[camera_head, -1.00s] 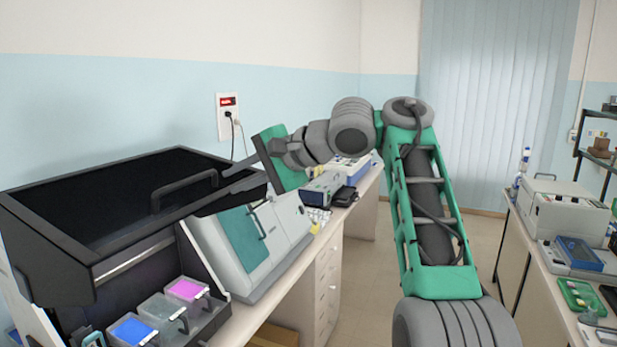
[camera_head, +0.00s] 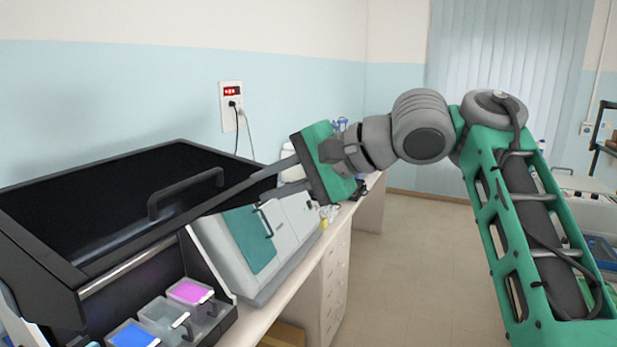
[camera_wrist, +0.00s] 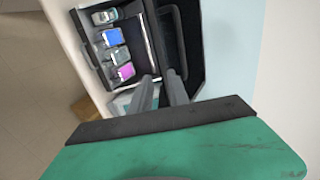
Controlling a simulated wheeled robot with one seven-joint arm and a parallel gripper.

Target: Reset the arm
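My gripper (camera_wrist: 161,76) shows in the wrist view as two dark fingers with a gap between them. Nothing shows between the fingers. My arm reaches in from the right, bent at a raised elbow.
Blue, clear and magenta containers (camera_head: 191,292) sit at the machine's front. A grey-white device with a teal panel (camera_head: 250,240) stands beside it on the bench. A wall socket (camera_head: 231,104) is behind. Open floor (camera_head: 400,260) lies right of the bench; another bench stands far right.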

